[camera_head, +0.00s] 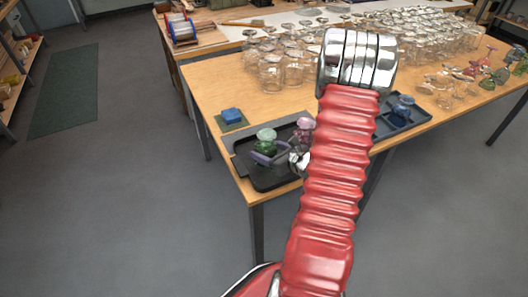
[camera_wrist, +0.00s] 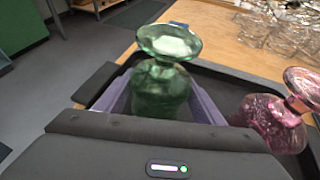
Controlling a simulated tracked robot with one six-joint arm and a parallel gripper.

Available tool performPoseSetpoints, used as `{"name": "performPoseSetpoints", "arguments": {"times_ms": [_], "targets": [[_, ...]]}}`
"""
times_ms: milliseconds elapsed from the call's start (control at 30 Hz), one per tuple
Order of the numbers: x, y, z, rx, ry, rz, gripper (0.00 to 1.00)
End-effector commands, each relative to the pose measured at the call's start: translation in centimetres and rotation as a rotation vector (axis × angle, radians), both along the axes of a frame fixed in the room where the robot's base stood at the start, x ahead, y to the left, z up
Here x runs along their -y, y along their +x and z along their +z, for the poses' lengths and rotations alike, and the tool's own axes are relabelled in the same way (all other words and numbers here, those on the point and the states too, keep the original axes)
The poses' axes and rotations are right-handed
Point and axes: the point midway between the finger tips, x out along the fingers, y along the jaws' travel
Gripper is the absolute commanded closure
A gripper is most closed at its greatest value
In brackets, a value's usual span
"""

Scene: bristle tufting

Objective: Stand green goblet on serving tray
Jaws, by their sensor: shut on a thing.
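The green goblet (camera_head: 266,136) is upside down, bowl below and foot on top; it also shows in the wrist view (camera_wrist: 163,92). My gripper (camera_head: 270,156) is shut on its bowl, with purple fingers around it in the wrist view (camera_wrist: 160,105). The goblet is over the black tray (camera_head: 272,184) at the table's near left corner. Its lower rim is hidden by the fingers, so I cannot tell whether it touches the tray. A pink goblet (camera_head: 304,128) stands upside down on the tray to the right, apart from the green one; it also shows close by in the wrist view (camera_wrist: 277,121).
A blue block (camera_head: 231,116) on a green mat lies behind the tray. A second dark tray (camera_head: 412,124) with a blue goblet (camera_head: 403,106) is at the right. Many clear glasses (camera_head: 292,68) crowd the table's back. My arm hides the table's middle.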

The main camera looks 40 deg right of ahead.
Motion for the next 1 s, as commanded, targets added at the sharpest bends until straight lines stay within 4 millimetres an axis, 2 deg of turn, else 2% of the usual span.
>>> {"name": "performPoseSetpoints", "arguments": {"times_ms": [400, 433, 700, 1000], "targets": [[0.01, 0.05, -0.31, 0.001, -0.001, 0.000, 0.72], [0.00, 0.04, -0.32, 0.001, -0.001, 0.000, 0.36], [-0.02, 0.05, -0.30, 0.001, -0.001, 0.000, 0.17], [-0.03, 0.06, -0.23, 0.001, -0.001, 0.001, 0.16]]}}
